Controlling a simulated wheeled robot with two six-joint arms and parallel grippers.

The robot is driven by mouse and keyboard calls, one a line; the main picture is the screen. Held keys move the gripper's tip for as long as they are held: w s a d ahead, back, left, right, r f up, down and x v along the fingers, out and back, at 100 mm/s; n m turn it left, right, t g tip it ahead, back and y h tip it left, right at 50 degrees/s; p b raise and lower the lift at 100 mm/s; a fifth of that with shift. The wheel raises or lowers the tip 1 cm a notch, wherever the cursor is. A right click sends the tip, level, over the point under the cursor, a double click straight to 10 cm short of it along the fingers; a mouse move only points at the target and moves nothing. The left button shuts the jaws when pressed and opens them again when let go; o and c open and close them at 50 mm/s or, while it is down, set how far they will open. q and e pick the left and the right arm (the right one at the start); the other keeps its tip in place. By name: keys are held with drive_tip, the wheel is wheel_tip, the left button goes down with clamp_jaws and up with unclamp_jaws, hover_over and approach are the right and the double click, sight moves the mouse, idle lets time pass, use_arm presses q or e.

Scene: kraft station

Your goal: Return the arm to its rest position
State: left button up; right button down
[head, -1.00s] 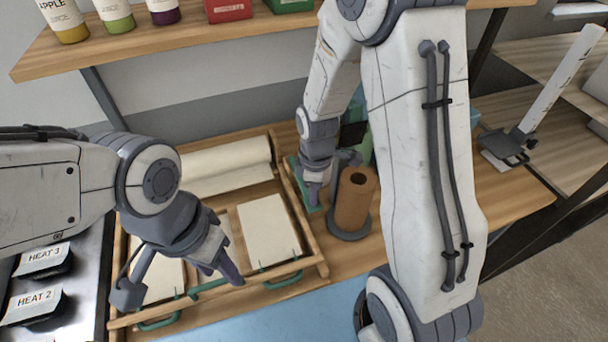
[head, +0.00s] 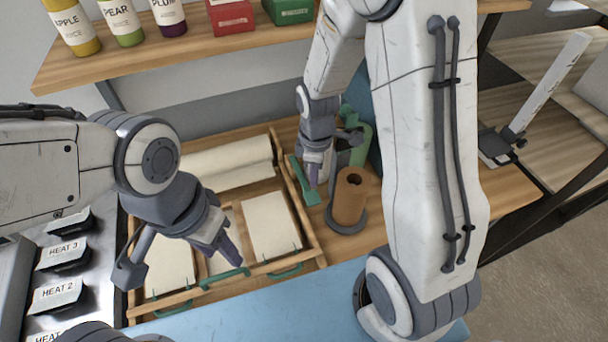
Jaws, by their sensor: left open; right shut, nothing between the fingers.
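My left gripper (head: 232,262) hangs over the front part of a wooden tray, its fingers pointing down and to the right, with nothing in it. My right gripper (head: 312,182) points down beside a green piece at the tray's right side, left of a brown roll. Its fingers are small here; it holds nothing that I can see. My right arm (head: 425,160) crosses the right middle of the view and hides part of the bench behind it.
The wooden tray (head: 312,240) holds white sheets (head: 272,225) and a white roll (head: 228,163). The brown roll (head: 350,196) stands upright on a dark base. Bottles and boxes line the shelf (head: 185,52) above. Heater controls (head: 60,250) are at left.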

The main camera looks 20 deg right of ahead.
use_arm(q)
drive_tip(key=shift+f, duration=0.1)
idle(0.3)
wheel_tip(320, 180, down, 8)
drive_tip(key=b, duration=0.8)
drive_tip(key=shift+f+b, duration=0.25)
drive_tip(key=shift+b, duration=0.05)
use_arm(e)
drive_tip(key=s+a+r+m, duration=0.2)
drive_tip(key=s+a, duration=0.4)
drive_tip(key=s, duration=0.3)
drive_tip(key=s+a+r+m+y, duration=0.1)
drive_tip(key=s+a+r+m, duration=0.1)
drive_tip(key=s+a, duration=0.4)
drive_tip(key=s+m, duration=0.1)
drive_tip(key=s, duration=0.2)
drive_tip(key=shift+a+r, duration=0.15)
drive_tip(key=shift+r, duration=0.25)
use_arm(q)
drive_tip(key=shift+c, duration=0.4)
